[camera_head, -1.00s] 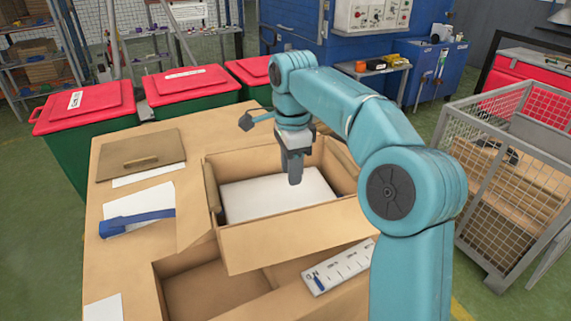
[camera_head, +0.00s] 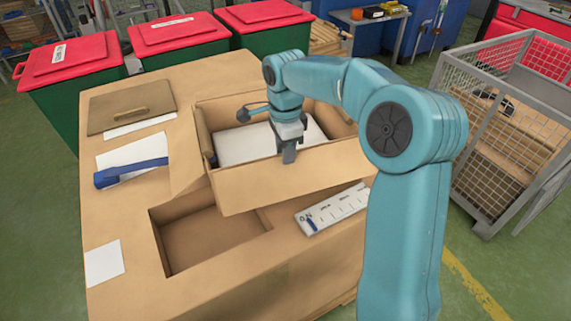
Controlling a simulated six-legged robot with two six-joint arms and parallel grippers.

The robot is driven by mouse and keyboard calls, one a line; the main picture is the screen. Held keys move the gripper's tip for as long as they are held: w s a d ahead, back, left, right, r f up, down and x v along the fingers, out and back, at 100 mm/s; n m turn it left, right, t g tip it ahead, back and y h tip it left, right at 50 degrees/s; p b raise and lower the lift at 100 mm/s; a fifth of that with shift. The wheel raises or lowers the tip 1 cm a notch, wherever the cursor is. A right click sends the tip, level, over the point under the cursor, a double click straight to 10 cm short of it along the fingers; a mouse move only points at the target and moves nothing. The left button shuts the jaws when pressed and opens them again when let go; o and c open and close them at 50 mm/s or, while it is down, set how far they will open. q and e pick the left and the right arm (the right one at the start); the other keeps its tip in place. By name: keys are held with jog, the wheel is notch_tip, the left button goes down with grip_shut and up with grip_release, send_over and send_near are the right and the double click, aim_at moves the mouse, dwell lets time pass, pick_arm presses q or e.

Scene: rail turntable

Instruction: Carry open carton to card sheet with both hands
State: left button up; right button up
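The open carton (camera_head: 265,187) is a brown box with raised flaps, standing slightly turned on the brown worktop. A flat white thing (camera_head: 240,145) lies inside it. My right gripper (camera_head: 289,158) points down at the carton's near wall, its tip overlapping the top edge of that wall. I cannot tell whether it touches the wall, or whether its fingers are open. Plain white sheets lie on the worktop: one at the front left (camera_head: 104,262) and one under a blue tool (camera_head: 128,153). I cannot tell which is the card sheet. My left gripper is out of view.
A rectangular recess (camera_head: 205,238) opens in the worktop (camera_head: 120,215) in front of the carton. A marked white strip (camera_head: 333,208) lies right of it. A brown board (camera_head: 132,106) lies at back left. Red-lidded bins (camera_head: 180,35) stand behind; a mesh cage (camera_head: 510,125) stands right.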

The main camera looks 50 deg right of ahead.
notch_tip(320, 180, down, 4)
jog(key=shift+f, duration=0.15)
jog(key=shift+s, duration=0.1)
jog(key=c, duration=0.5)
grip_shut()
dwell(1.0)
